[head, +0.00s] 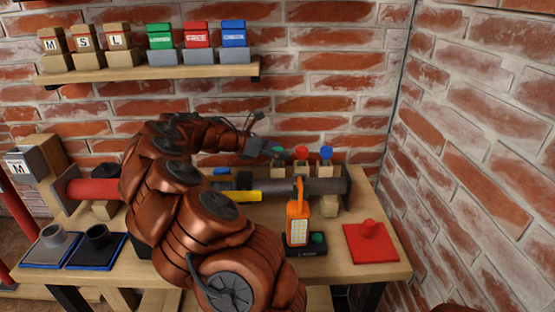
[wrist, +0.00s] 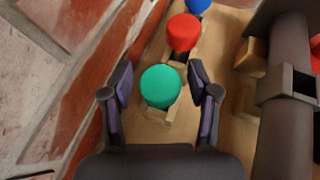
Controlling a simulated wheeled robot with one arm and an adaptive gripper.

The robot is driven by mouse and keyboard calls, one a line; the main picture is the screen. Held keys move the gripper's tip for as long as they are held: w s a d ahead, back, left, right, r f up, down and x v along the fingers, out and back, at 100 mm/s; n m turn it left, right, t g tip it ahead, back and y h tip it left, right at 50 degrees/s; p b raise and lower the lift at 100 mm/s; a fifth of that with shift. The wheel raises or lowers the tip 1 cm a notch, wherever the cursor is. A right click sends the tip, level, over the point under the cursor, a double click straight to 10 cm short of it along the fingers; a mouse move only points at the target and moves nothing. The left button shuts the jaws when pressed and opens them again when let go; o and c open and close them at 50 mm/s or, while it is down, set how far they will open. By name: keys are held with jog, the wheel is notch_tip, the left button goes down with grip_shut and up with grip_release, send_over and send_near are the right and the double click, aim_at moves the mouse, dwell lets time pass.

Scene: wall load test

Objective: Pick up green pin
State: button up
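The green pin (wrist: 161,86) has a round green top and stands in a small wooden holder (wrist: 158,115) in the wrist view. My gripper (wrist: 160,80) is open, with one finger on each side of the green pin and a visible gap to each. In the head view the green pin (head: 277,152) is at the back of the bench, just right of my gripper (head: 268,148). The red pin (wrist: 183,32) and the blue pin (wrist: 199,5) stand beyond it in a row.
A dark horizontal pipe (wrist: 286,90) runs along the right side in the wrist view. The brick wall (wrist: 60,60) is close on the left. In the head view an orange lamp (head: 298,222) and a red plate with a knob (head: 371,243) are on the bench (head: 345,272).

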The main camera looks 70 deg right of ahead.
grip_shut()
jog(key=shift+r, duration=0.15)
